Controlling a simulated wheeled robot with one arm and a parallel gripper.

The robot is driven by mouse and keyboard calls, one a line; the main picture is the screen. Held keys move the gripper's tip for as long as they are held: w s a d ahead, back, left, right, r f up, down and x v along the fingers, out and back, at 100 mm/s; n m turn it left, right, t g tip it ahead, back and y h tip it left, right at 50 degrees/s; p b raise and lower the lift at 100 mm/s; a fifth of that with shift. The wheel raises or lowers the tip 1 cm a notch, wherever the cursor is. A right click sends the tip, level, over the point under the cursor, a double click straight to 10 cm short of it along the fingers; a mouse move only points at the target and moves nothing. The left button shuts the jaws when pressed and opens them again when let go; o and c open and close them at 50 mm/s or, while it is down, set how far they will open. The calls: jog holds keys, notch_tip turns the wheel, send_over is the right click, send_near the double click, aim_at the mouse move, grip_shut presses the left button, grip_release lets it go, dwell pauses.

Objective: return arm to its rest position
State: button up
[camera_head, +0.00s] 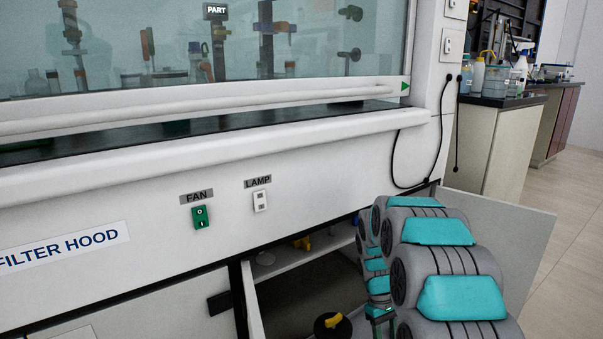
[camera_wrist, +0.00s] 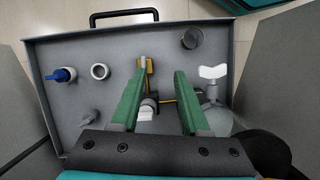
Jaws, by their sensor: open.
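My arm (camera_head: 438,255), grey with teal covers, reaches down at the lower right of the head view, in front of the opening under the filter hood. My gripper is not clearly visible in that view. In the wrist view my gripper (camera_wrist: 160,74) is open, with its two green fingers apart. A yellow fitting (camera_wrist: 146,65) with a pale stem shows beyond and between the fingertips. I cannot tell whether a finger touches it. Nothing is held.
A grey panel with a raised rim (camera_wrist: 60,120) carries a blue fitting (camera_wrist: 61,75) and a white valve handle (camera_wrist: 212,72). A black handle (camera_wrist: 123,14) is at its far edge. The cabinet door (camera_head: 515,240) stands open beside my arm. The hood front (camera_head: 130,190) is close; floor (camera_head: 570,230) is clear at right.

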jog(key=s+a+r+m+t+y+p, duration=0.1)
jog(key=s+a+r+m+p, duration=0.25)
jog(key=s+r, duration=1.35)
jog(key=s+a+r+p, duration=0.1)
jog(key=s+r, duration=0.1)
jog(key=s, duration=0.6)
jog(key=s+a+r+m+p, duration=0.1)
jog(key=s+a, duration=0.1)
jog(key=s, duration=0.6)
jog(key=shift+s+r+t+y, duration=0.25)
jog(key=shift+r+t+y, duration=0.1)
jog(key=shift+t+y, duration=0.05)
